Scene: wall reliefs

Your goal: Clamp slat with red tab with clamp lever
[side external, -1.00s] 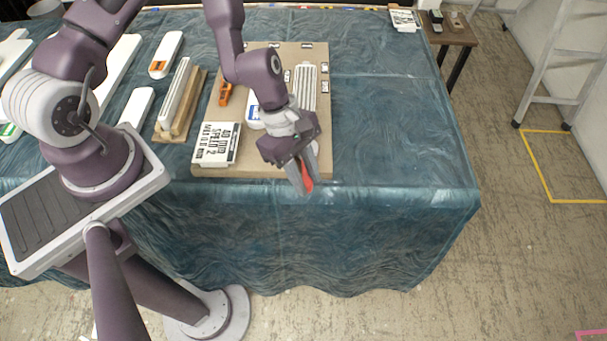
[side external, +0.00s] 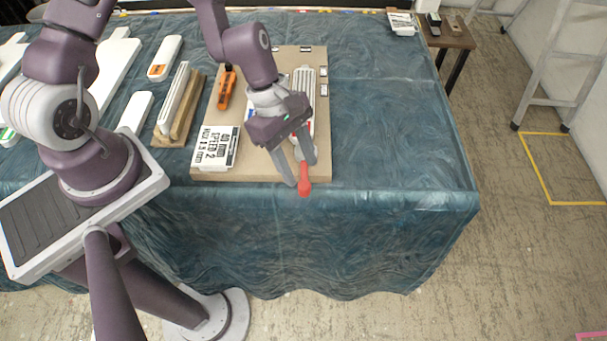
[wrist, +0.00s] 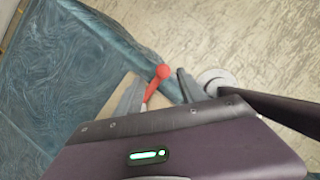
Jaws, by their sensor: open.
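The clamp lever (side external: 304,180) has a red handle that sticks out past the front edge of the wooden board. It also shows in the wrist view (wrist: 158,81) between the fingers. My gripper (side external: 301,176) is open, pointing down at the front of the board, with its fingers on either side of the red handle. I cannot tell whether a finger touches it. A light ribbed piece (side external: 303,85) lies on the board behind my gripper, partly hidden by it. I cannot make out a slat with a red tab.
The board (side external: 262,168) lies on a blue-covered table and bears a white labelled block (side external: 215,147) and an orange tool (side external: 227,87). White slats stand in a wooden holder (side external: 185,115) to the left.

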